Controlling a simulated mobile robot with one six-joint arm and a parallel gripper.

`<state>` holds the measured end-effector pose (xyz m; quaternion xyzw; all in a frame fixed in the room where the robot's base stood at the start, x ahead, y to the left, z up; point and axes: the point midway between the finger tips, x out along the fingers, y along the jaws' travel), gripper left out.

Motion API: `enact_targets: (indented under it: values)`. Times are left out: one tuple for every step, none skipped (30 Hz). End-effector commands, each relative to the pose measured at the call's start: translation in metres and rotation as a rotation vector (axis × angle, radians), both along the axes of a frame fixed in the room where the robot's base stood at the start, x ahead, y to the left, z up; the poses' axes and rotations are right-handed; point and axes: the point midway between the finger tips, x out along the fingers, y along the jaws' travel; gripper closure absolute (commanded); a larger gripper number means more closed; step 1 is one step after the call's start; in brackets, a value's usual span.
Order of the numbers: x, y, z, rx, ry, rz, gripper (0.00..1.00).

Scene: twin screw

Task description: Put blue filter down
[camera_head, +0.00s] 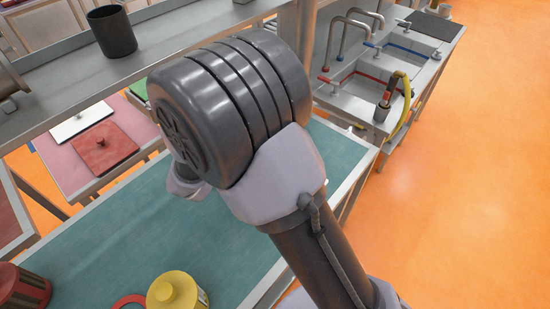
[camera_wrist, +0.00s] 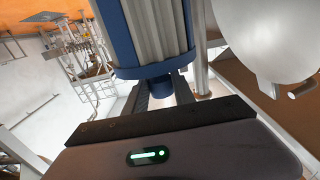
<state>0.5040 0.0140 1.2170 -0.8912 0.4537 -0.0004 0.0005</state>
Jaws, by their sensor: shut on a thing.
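In the wrist view, the blue filter (camera_wrist: 153,36) has blue end parts and a pale grey ribbed body. Its narrow blue neck sits between the two dark fingers of my gripper (camera_wrist: 160,90), which is shut on it. The top of the filter runs out of the frame. In the head view my arm covers the gripper and the blue filter, so its height above any surface cannot be told.
A teal-topped table (camera_head: 110,235) lies below my arm, with much of its visible top clear. A yellow filter (camera_head: 175,291), a dark red filter (camera_head: 22,288) and a red ring (camera_head: 128,301) are at its near edge. A black cup (camera_head: 112,32) stands on a grey shelf (camera_head: 175,50).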

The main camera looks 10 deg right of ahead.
Motion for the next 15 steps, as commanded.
enact_targets:
  values:
    - [0.000, 0.000, -0.016, -0.003, 0.004, 0.000, 1.00]
    - [0.000, 0.000, -0.025, -0.004, 0.005, 0.000, 1.00]
    - [0.000, 0.000, -0.038, -0.004, 0.005, 0.000, 1.00]
    - [0.000, 0.000, -0.047, -0.004, 0.005, 0.000, 1.00]
    - [0.000, 0.000, -0.057, -0.004, 0.005, 0.000, 1.00]
    - [0.000, 0.000, -0.068, -0.003, 0.004, 0.000, 1.00]
    - [0.000, 0.000, -0.075, -0.002, 0.003, 0.000, 1.00]
    - [0.000, 0.000, -0.082, -0.002, 0.002, 0.000, 1.00]
    - [0.000, 0.000, -0.088, -0.001, 0.002, 0.000, 1.00]
    - [0.000, 0.000, -0.092, -0.001, 0.002, 0.000, 1.00]
    - [0.000, 0.000, -0.095, -0.001, 0.001, 0.000, 1.00]
    - [0.000, 0.000, -0.098, 0.000, 0.000, 0.000, 1.00]
    - [0.000, 0.000, -0.102, 0.000, 0.000, 0.000, 1.00]
    - [0.000, 0.000, -0.106, -0.001, 0.001, -0.001, 1.00]
    - [0.000, 0.000, -0.112, -0.001, 0.002, -0.001, 1.00]
